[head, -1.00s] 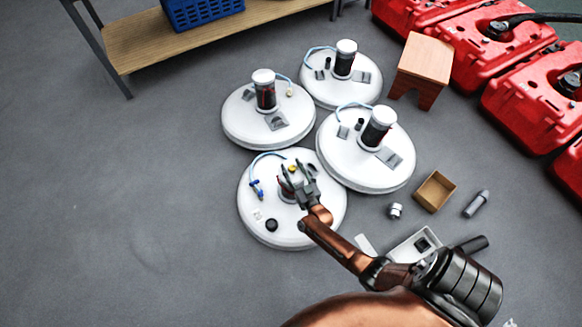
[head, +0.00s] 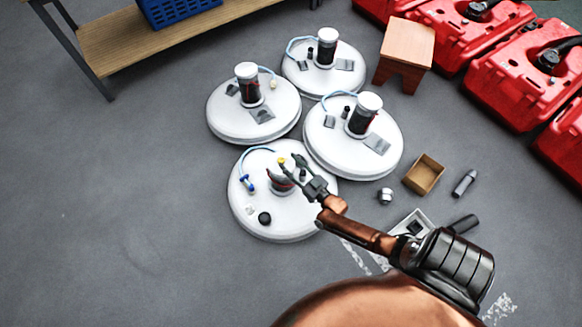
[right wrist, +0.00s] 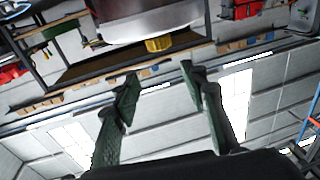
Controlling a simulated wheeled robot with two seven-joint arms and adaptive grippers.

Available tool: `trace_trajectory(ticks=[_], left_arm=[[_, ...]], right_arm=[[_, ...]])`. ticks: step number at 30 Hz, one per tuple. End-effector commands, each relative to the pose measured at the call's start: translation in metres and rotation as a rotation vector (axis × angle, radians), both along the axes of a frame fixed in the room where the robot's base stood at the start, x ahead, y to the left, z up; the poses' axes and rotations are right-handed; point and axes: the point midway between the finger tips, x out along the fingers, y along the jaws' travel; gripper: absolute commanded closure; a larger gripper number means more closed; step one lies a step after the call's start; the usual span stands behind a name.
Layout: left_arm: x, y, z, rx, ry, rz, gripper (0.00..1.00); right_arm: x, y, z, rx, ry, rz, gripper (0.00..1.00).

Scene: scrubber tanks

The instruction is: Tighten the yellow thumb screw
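The yellow thumb screw (head: 281,161) shows as a small yellow spot on the dark-and-red fitting of the front white tank (head: 292,222). In the right wrist view the yellow screw (right wrist: 158,44) is a ribbed knob at the lower edge of a shiny rounded metal part. My right gripper (head: 284,167) is over that tank, its fingers by the screw and partly covering the fitting. In the right wrist view my right gripper (right wrist: 160,72) is open, with an empty gap between its fingers just short of the screw. My left gripper is not in view.
Three more white tanks stand close behind, including one to the right (head: 325,155). A light blue hose (head: 246,160) and black cap (head: 264,218) are on the front tank. A cardboard box (head: 424,175), wooden stool (head: 406,45) and red containers (head: 500,80) are right. Left floor is clear.

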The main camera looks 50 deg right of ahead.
Motion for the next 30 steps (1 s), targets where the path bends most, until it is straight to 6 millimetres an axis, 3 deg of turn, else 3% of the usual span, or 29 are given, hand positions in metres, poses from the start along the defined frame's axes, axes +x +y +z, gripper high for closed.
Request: trace_trajectory(ticks=[15, 30], left_arm=[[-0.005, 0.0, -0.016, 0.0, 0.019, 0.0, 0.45], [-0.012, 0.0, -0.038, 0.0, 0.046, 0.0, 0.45]], right_arm=[[0.06, -0.031, 0.07, -0.051, -0.21, -0.202, 0.6], [0.096, -0.073, 0.145, -0.079, -0.414, -0.57, 0.6]])
